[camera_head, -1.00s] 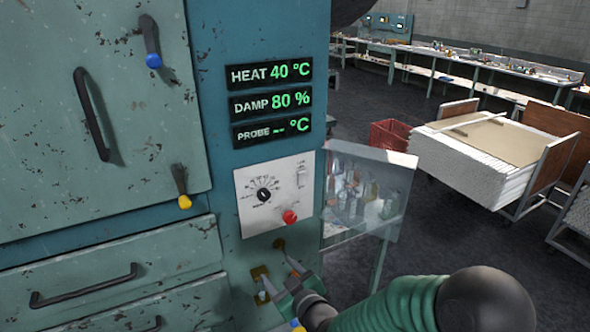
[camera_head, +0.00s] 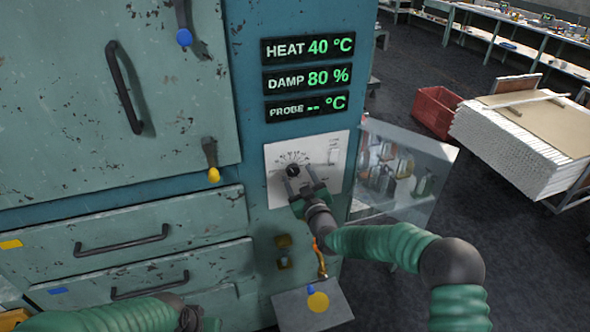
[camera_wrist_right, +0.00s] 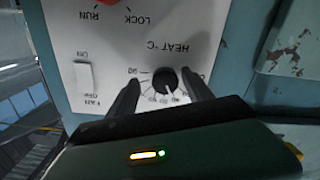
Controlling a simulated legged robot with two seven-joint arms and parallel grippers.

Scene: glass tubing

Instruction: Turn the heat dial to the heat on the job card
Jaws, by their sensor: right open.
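The heat dial (camera_head: 292,170) is a small black knob on a white control panel (camera_head: 279,154). In the right wrist view the dial (camera_wrist_right: 164,80) appears upside down, with "HEAT °C" printed by it. My right gripper (camera_head: 296,173) is open at the panel, its two fingers on either side of the dial; I cannot tell whether they touch it. The heat display (camera_head: 311,47) reads 40 °C. My left arm shows at the bottom left, its fingers out of view. I see no readable job card.
A red knob (camera_wrist_right: 95,4) marked RUN and LOCK and a fan switch (camera_wrist_right: 84,76) share the panel. A clear glass pane (camera_head: 425,185) stands out to the right. Drawer handles (camera_head: 122,241) and a yellow-tipped lever (camera_head: 212,172) project at left.

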